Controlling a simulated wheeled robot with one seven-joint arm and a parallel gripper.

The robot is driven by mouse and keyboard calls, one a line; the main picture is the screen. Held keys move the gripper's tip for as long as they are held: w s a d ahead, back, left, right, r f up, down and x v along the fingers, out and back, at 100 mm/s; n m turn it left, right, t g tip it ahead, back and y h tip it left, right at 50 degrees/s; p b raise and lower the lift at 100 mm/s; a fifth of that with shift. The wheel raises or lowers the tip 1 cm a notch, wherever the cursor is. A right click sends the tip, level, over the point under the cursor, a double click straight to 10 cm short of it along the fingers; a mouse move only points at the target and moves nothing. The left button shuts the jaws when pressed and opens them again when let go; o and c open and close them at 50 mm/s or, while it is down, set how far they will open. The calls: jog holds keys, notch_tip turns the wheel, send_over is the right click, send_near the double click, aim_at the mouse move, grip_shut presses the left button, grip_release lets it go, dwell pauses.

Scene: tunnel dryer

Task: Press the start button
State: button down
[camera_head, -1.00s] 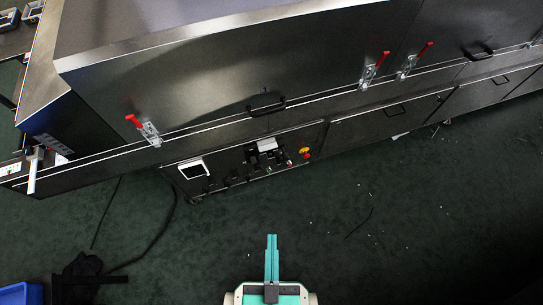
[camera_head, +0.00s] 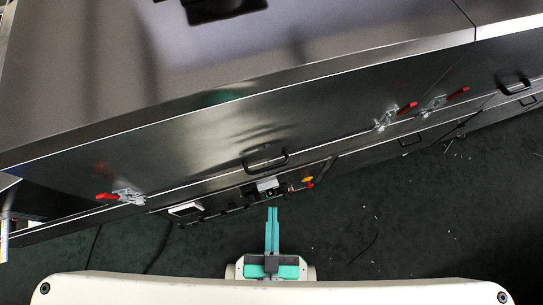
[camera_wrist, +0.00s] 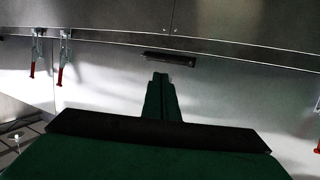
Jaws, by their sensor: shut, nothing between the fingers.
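The start button cannot be picked out for certain. The control panel (camera_head: 236,196) is on the lower front of the steel dryer (camera_head: 220,135), seen steeply from above, with small dark controls, a light plate and a yellow-and-red knob (camera_head: 308,182) at its right end. My gripper (camera_head: 272,210) has its teal fingers together and empty, pointing at the dryer. In the head view its tips lie just below the panel's right half; the remaining gap is unclear. In the wrist view the gripper (camera_wrist: 160,77) points towards a dark handle (camera_wrist: 168,57); the panel is not recognisable there.
Red-handled clamps (camera_head: 122,196) (camera_head: 395,115) (camera_head: 440,101) stick out along the dryer's front seam. A black handle (camera_head: 265,160) sits above the panel. Dark green floor (camera_head: 400,230) with small scraps is free to the right. A dark cable lies at the left.

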jog(key=shift+a, duration=0.1)
dwell(0.3)
jog(key=shift+a+f, duration=0.1)
jog(key=w+d+f+m+g, duration=0.1)
jog(key=w+f+m+g, duration=0.2)
jog(key=f+m, duration=0.7)
jog(key=w+f+m+g+y, duration=0.1)
jog(key=f+m+g, duration=0.3)
jog(key=f+m, duration=0.7)
jog(key=w+d+f+m+g, duration=0.1)
jog(key=w+f+m+g, duration=0.3)
jog(key=f, duration=2.8)
jog(key=shift+w+d+f+m+g, duration=0.3)
jog(key=shift+f+m, duration=0.05)
jog(key=shift+m, duration=2.95)
